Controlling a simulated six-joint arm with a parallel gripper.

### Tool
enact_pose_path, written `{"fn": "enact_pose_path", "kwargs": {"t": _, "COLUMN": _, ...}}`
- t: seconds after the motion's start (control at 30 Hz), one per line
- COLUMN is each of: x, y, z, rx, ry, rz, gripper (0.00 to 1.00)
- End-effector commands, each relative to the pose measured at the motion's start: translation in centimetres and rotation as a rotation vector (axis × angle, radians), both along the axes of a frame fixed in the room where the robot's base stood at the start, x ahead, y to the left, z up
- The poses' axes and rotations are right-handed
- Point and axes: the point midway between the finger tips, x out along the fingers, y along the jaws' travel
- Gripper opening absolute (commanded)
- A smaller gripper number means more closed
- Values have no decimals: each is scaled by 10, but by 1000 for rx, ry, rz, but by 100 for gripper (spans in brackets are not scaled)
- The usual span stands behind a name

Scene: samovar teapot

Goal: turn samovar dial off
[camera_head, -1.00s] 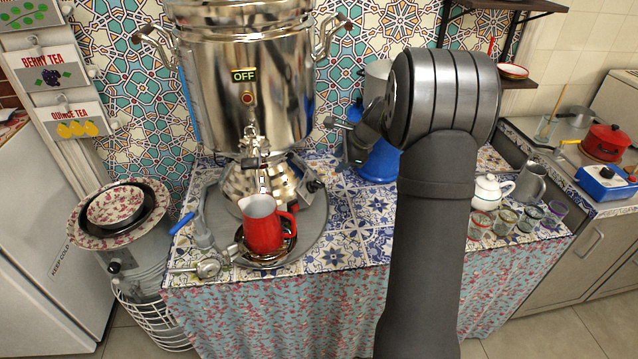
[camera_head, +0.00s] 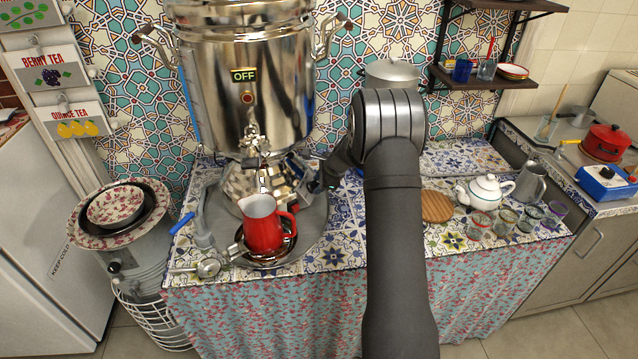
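The large shiny samovar (camera_head: 243,50) stands at the back left of the tiled table. Its label (camera_head: 243,75) reads OFF, with a red round light (camera_head: 247,98) below it. A tap (camera_head: 256,148) is on its front. The dial at the right of the samovar's base is hidden or merged with my gripper in this view. My gripper (camera_head: 316,180) is at the right side of the base, close to where the dial sits. The fingers are small and dark here, so I cannot tell whether they touch or hold the dial.
A red pitcher (camera_head: 264,228) stands on a round tray (camera_head: 312,220) in front of the samovar, left of my gripper. A white teapot (camera_head: 485,192), several glasses and a wooden board (camera_head: 436,206) are to the right of my arm.

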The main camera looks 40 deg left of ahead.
Motion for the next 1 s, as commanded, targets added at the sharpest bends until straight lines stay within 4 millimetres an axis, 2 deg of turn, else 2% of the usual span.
{"fn": "enact_pose_path", "kwargs": {"t": 0.23, "x": 0, "y": 0, "z": -1, "rx": -1, "ry": 1, "rz": 0, "gripper": 35}}
{"fn": "enact_pose_path", "kwargs": {"t": 0.27, "x": 0, "y": 0, "z": -1, "rx": -1, "ry": 1, "rz": 0, "gripper": 32}}
{"fn": "enact_pose_path", "kwargs": {"t": 0.4, "x": 0, "y": 0, "z": -1, "rx": 0, "ry": 0, "rz": 0, "gripper": 5}}
{"fn": "enact_pose_path", "kwargs": {"t": 0.7, "x": -1, "y": 0, "z": -1, "rx": 7, "ry": -18, "rz": 16, "gripper": 5}}
{"fn": "enact_pose_path", "kwargs": {"t": 1.0, "x": -2, "y": -1, "z": -2, "rx": 42, "ry": -124, "rz": 105, "gripper": 5}}
